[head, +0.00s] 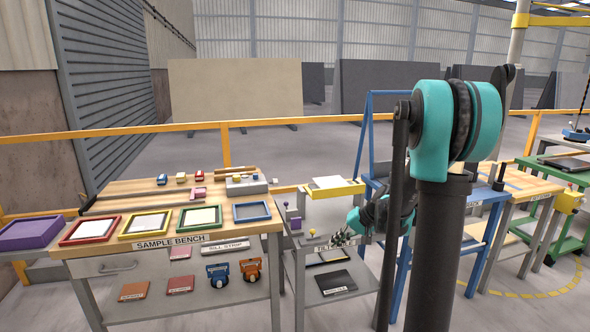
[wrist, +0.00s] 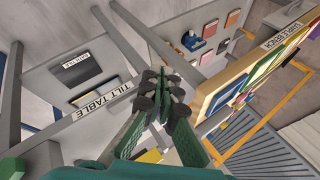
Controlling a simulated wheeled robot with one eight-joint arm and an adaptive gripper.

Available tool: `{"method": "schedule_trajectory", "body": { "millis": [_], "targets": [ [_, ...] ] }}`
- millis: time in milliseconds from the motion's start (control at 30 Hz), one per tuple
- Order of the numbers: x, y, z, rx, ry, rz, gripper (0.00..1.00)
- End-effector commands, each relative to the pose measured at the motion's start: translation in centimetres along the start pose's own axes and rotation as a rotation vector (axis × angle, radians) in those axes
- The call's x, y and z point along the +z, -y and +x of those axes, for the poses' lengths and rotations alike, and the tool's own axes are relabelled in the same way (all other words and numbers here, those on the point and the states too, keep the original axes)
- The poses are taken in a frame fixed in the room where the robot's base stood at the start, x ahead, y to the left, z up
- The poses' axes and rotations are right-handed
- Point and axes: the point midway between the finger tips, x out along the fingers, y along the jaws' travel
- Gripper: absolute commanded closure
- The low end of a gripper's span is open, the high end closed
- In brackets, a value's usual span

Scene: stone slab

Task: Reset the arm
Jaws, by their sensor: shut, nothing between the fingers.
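My arm rises in the right half of the head view, with a dark column and a teal joint, and its forearm comes down to the teal wrist. My gripper (head: 342,237) hangs near the tilt table (head: 313,247), to the right of the sample bench (head: 130,256). In the wrist view, my gripper (wrist: 164,78) shows dark green fingers with their tips together. It is shut with nothing between the fingers. The tilt table's label (wrist: 108,102) lies left of the fingers in that view. I cannot tell the exact gap between gripper and table.
A yellow-edged stand (head: 333,188) and a blue frame (head: 371,130) are close to my wrist. A yellow rail (head: 270,124) runs behind. Stone slabs (head: 235,90) stand farther back.

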Motion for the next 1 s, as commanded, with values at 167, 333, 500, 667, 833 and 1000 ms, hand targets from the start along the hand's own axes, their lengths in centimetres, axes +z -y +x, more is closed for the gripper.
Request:
{"method": "schedule_trajectory", "body": {
  "millis": [167, 333, 500, 667, 833, 1000],
  "targets": [
    [6.3, -0.4, -1.8, 0.138, -0.012, -0.049, 1.00],
    [11.9, -1.9, -3.3, 0.270, -0.033, -0.105, 1.00],
    [17.4, -4.1, -4.8, 0.396, -0.058, -0.167, 1.00],
    [21.6, -6.4, -5.8, 0.498, -0.084, -0.225, 1.00],
    [24.1, -8.1, -6.4, 0.563, -0.103, -0.266, 1.00],
    [24.7, -8.6, -6.6, 0.582, -0.110, -0.278, 1.00]
  ]
}}
